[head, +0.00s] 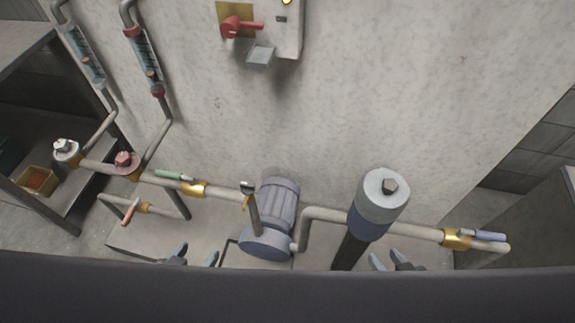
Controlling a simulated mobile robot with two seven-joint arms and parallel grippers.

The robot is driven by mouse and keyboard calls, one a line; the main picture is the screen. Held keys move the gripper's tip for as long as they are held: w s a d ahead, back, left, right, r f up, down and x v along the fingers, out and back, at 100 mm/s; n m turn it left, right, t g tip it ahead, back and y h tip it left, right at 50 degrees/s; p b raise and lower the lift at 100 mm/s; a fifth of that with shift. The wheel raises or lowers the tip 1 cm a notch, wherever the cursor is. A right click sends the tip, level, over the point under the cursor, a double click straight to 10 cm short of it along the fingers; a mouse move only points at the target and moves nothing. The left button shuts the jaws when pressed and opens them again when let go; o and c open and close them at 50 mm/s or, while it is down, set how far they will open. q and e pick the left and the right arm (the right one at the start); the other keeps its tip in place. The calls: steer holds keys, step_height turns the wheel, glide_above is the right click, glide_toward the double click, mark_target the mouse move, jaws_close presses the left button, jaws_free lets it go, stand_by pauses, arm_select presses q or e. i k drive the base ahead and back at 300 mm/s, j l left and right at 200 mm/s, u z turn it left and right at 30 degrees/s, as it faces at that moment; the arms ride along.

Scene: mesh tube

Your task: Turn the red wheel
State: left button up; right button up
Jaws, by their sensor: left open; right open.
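The red wheel (126,161) is a small, dull red knob on a round pinkish fitting, on the pipe run at the left. Nothing covers it. My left gripper (195,255) shows only its fingertips at the bottom edge, spread apart and empty. It is to the right of the wheel and nearer to me, clear of it. My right gripper (388,261) also shows only its fingertips at the bottom, apart and empty, far to the right of the wheel. The rest of both grippers is hidden behind a dark band.
A similar white wheel (65,147) stands left of the red one. Green (173,175) and red (130,211) levers sit on nearby pipes. A pump (273,217) and a grey-topped cylinder (385,198) stand in the middle. A wall box has a red handle (240,27).

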mark_target(127, 164)
steer(key=u, duration=1.3)
